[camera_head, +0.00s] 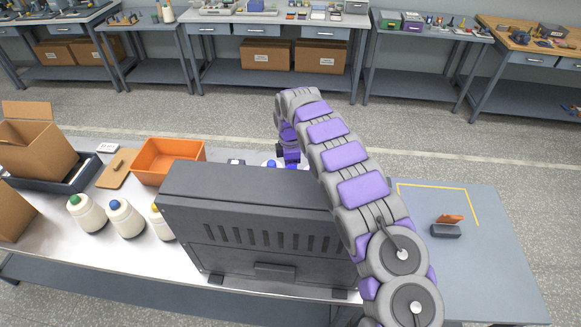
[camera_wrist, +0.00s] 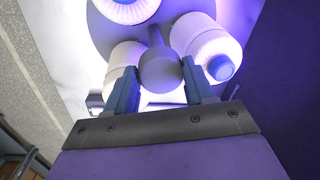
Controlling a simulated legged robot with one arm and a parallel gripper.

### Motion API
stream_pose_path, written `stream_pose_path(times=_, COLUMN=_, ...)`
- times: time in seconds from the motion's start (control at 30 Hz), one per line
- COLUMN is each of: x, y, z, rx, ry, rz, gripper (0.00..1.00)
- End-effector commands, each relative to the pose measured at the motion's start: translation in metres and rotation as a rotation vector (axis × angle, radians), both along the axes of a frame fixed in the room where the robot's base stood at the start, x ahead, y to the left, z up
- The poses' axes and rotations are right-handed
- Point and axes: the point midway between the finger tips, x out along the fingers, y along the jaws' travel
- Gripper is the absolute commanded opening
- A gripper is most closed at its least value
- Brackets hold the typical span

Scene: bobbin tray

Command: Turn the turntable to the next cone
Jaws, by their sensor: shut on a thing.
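In the wrist view, the grey turntable (camera_wrist: 108,32) carries several white cones. One white cone (camera_wrist: 126,57) is at the left and another (camera_wrist: 192,38), showing a blue end, is at the right. Part of a third cone (camera_wrist: 128,8) shows at the top edge. My gripper (camera_wrist: 160,82) is shut on a rounded grey knob (camera_wrist: 160,68), with one finger on each side of it. In the head view, my gripper (camera_head: 290,158) is behind the dark cabinet (camera_head: 245,205), which hides most of the turntable. A blue tip (camera_head: 271,164) shows beside the gripper.
The vented cabinet stands at the front of the bench. An orange bin (camera_head: 168,160), several white bottles (camera_head: 88,213) and a cardboard box (camera_head: 38,145) are to its left. On the right, a grey tabletop (camera_head: 490,260) is mostly clear around a small dark block (camera_head: 445,230).

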Motion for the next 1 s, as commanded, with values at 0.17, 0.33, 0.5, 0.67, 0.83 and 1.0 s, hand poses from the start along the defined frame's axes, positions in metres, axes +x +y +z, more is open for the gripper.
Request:
stream_pose_path(times=0.17, x=0.0033, y=0.0004, z=0.0034, rx=0.003, ry=-0.012, rz=0.003, gripper=0.00)
stream_pose_path(times=0.33, x=0.0034, y=0.0002, z=0.0034, rx=0.003, ry=-0.013, rz=0.003, gripper=0.00)
stream_pose_path(times=0.5, x=0.0033, y=0.0001, z=0.0032, rx=0.003, ry=-0.012, rz=0.002, gripper=0.61)
stream_pose_path(times=0.67, x=0.0017, y=-0.0001, z=0.0025, rx=0.002, ry=-0.008, rz=0.002, gripper=0.76)
stream_pose_path(times=0.83, x=0.0007, y=-0.0009, z=0.0020, rx=0.001, ry=-0.005, rz=0.002, gripper=0.79)
stream_pose_path(times=1.0, x=0.0012, y=-0.0008, z=0.0049, rx=0.002, ry=-0.006, rz=0.002, gripper=0.79)
